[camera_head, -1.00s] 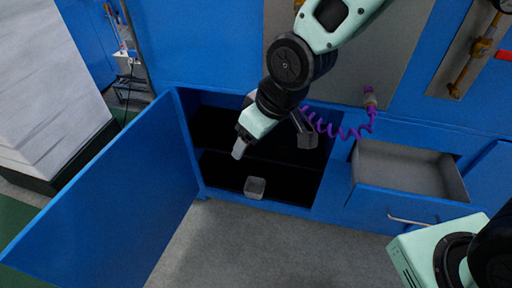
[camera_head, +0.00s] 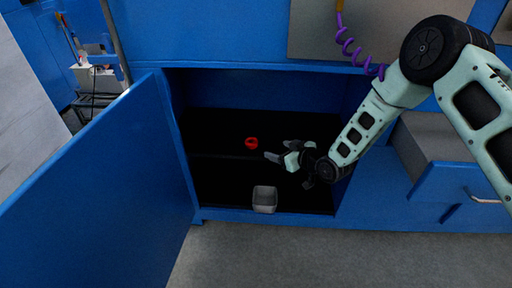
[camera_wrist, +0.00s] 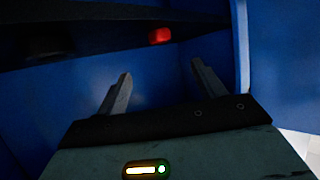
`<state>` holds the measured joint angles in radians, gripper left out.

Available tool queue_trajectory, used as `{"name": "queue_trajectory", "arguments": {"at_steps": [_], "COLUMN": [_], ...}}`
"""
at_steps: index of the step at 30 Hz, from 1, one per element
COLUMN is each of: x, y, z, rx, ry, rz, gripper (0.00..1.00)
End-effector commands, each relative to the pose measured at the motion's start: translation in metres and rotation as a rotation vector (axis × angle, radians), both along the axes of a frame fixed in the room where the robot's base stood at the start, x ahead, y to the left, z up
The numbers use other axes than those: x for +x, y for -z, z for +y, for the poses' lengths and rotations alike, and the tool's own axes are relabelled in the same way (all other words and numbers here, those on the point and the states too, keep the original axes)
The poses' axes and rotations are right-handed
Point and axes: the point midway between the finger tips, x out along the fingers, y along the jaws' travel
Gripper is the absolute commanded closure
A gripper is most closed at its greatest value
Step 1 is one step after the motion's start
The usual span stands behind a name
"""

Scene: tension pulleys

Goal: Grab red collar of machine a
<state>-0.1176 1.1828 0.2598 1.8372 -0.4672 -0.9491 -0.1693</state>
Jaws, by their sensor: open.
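The red collar (camera_head: 252,143) is a small red ring on the dark shelf inside the open blue cabinet. It also shows in the wrist view (camera_wrist: 160,35), ahead of and between my fingertips in the picture. My gripper (camera_head: 279,150) is at the cabinet opening, just right of the collar in the head view. In the wrist view its two fingers (camera_wrist: 160,75) are spread apart with nothing between them. The collar appears apart from the fingers.
The blue cabinet door (camera_head: 105,190) is swung open at the left. A grey drawer (camera_head: 440,150) is pulled out at the right. A purple coiled hose (camera_head: 352,48) hangs above.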

Motion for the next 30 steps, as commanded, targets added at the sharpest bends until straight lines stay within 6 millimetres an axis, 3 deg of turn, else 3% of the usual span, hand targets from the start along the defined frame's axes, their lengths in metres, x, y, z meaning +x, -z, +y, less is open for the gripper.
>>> {"name": "queue_trajectory", "arguments": {"at_steps": [13,30], "x": [0.06,0.1], "y": [0.035,0.055], "z": [0.058,0.094], "rx": [0.001,0.0], "ry": [0.0,0.0], "rz": [0.002,0.003], "gripper": [0.31,0.31]}}
